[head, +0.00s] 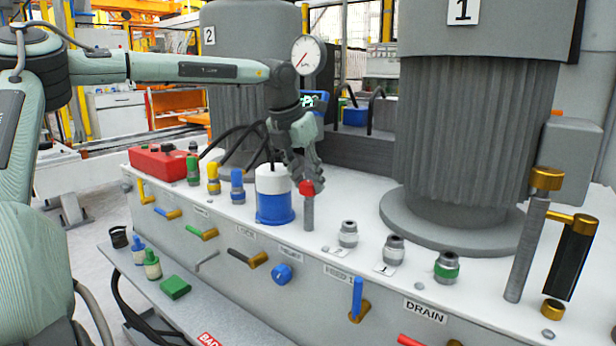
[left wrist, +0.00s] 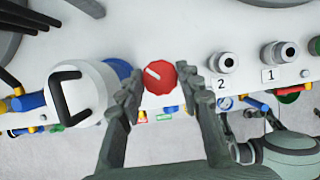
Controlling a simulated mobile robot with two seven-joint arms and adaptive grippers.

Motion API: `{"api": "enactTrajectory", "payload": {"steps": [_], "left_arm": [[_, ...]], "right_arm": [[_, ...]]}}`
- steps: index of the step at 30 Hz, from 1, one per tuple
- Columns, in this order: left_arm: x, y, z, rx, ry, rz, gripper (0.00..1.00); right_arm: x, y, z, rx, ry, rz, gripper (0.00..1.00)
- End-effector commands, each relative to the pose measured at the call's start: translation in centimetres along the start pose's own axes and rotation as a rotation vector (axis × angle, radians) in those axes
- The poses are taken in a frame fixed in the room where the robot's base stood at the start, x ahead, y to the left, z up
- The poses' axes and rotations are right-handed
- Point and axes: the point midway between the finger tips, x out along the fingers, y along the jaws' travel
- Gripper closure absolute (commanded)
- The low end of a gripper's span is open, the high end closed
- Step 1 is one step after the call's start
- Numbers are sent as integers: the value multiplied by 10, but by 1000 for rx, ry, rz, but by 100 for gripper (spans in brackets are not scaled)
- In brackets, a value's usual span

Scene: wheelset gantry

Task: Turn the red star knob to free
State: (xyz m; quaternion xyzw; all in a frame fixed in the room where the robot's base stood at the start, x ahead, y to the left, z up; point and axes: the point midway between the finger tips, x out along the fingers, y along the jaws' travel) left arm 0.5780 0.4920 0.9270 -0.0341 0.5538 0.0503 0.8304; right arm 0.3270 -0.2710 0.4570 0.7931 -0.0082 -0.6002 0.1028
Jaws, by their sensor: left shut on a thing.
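The red star knob (head: 312,187) sits on top of a grey upright post (head: 308,213) on the white bench top. In the left wrist view the red knob (left wrist: 161,77) shows from above, with a white pointer line toward the upper left. My left gripper (head: 311,190) reaches down over the post, its fingers on either side of the knob. In the left wrist view my left gripper (left wrist: 172,92) has the knob between its two ridged fingers and is shut on it. The fingers hide part of the knob in the head view. My right gripper is not in view.
A white and blue canister (head: 273,197) stands just left of the post. Grey couplings (head: 348,234) and a green-banded coupling (head: 446,267) stand to the right. A pressure gauge (head: 308,55) rises behind. A large grey ribbed cylinder (head: 475,140) fills the back right. Levers line the front panel.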

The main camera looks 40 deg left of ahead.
Motion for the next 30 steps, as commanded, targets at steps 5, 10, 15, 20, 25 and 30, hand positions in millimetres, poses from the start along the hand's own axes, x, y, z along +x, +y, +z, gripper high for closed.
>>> {"api": "enactTrajectory", "payload": {"steps": [5,10,15,20,25,30], "left_arm": [[-3,2,1,152,2,-66,94],[-3,3,1,300,3,-127,94],[-2,4,1,441,4,-184,94],[0,4,1,556,6,-231,94],[0,4,1,650,4,-270,94],[1,5,1,711,5,-294,94]], "right_arm": [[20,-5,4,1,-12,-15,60],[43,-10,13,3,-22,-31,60],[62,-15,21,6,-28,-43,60],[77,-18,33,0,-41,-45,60],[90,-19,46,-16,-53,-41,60],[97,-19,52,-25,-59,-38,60]]}}
